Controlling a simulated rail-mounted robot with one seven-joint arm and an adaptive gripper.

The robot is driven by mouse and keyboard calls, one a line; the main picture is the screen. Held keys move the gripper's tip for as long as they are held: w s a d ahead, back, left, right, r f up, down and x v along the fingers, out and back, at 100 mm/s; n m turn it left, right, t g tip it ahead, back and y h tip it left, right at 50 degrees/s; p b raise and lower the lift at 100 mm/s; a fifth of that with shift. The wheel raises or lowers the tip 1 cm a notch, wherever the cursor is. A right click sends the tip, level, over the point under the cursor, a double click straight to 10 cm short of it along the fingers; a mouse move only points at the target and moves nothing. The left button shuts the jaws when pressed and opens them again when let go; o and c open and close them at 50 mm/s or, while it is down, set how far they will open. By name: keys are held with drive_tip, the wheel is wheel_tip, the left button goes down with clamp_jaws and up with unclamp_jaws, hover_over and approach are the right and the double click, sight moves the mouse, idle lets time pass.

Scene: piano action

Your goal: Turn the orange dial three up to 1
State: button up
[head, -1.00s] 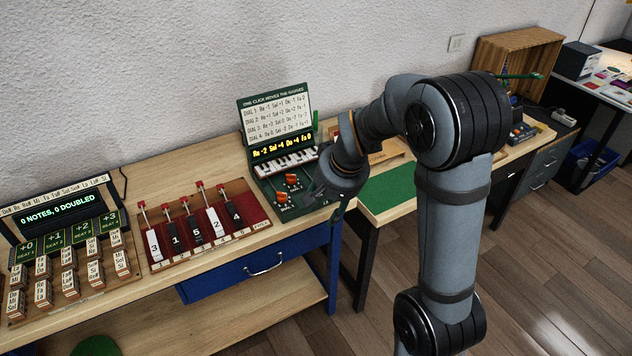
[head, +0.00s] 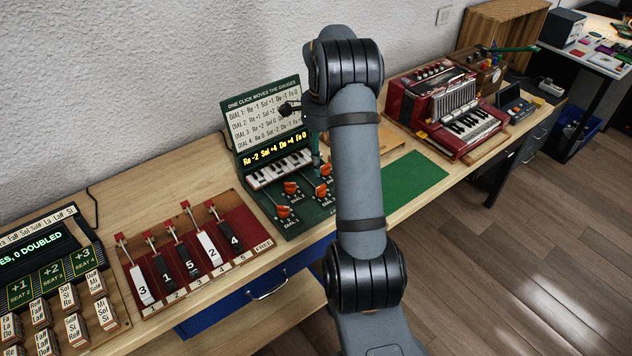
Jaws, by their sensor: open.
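The dark green console (head: 240,112) stands on the bench against the wall, with a white card headed "ONE CLICK MOVES THE GAUGES". Its lit display (head: 277,146) seems to read Re -2, Sol +4, Do +4, Fa 0. Several orange dials sit on its lower panel: upper left (head: 291,187), lower left (head: 283,211), upper right (head: 326,169) and lower right (head: 321,190).
A red board (head: 189,295) with numbered keys and upright red-topped levers lies left of the console. Labelled blocks (head: 76,328) stand farther left. A green mat (head: 415,178) lies clear to the right, before a red accordion (head: 460,105). My arm crosses the console's right side.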

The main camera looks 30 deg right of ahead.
sight(320, 188)
drive_tip(key=f, duration=0.3)
drive_tip(key=f+p, duration=0.1)
drive_tip(key=f, duration=0.6)
drive_tip(key=shift+w+a+f, duration=0.2)
drive_tip(key=shift+w+f, duration=0.05)
drive_tip(key=shift+w, duration=0.15)
drive_tip(key=shift+c, duration=1.3)
drive_tip(key=c, duration=0.7)
clamp_jaws()
drive_tip(key=shift+a+n, duration=0.1)
drive_tip(key=shift+n, duration=0.3)
drive_tip(key=n+b, duration=0.1)
drive_tip(key=n, duration=0.2)
drive_tip(key=shift+f+n+b, duration=0.1)
drive_tip(key=shift+n+b, duration=0.2)
drive_tip(key=shift+s+n+b, duration=0.1)
drive_tip(key=shift+n+b, duration=0.35)
drive_tip(key=shift+n, duration=1.85)
drive_tip(key=shift+s, duration=0.1)
